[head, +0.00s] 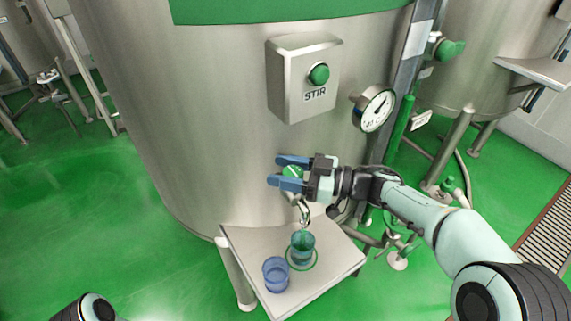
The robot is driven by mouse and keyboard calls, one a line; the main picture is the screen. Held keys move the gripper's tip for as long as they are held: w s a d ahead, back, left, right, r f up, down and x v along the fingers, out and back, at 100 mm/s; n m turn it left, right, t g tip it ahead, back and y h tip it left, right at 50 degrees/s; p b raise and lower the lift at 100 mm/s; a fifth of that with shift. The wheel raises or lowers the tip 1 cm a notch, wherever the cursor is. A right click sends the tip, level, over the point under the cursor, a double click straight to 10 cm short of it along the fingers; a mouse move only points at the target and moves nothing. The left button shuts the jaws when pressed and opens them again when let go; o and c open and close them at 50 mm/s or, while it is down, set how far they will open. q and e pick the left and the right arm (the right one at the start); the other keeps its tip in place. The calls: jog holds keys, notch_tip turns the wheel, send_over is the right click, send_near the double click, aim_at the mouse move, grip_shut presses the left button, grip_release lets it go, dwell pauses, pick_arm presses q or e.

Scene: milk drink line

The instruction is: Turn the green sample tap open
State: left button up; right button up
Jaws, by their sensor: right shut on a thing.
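The green sample tap (293,171) sits low on the front of the big steel tank, its metal spout pointing down. My right gripper (281,170) reaches in from the right and is shut on the tap's green knob, one blue finger above it and one below. A bluish-green see-through cup (302,248) stands under the spout, inside a green ring on the steel shelf (335,262). I cannot tell if milk is flowing or how far the knob is turned. My left gripper is out of view; only a bit of my left arm shows at the bottom left.
A blue see-through cup (275,275) stands left of the ring, near the shelf's front. Above the tap are a STIR box (294,88) with a green button and a round gauge (374,109). Pipes and a valve crowd the right; the green floor (120,215) at left is clear.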

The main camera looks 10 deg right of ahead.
jog(key=shift+r+n+g, duration=0.1)
jog(key=shift+n+g, duration=0.3)
jog(key=o, duration=0.7)
jog(key=v, duration=1.3)
jog(key=shift+d+f, duration=0.15)
jog(key=shift+f, duration=0.1)
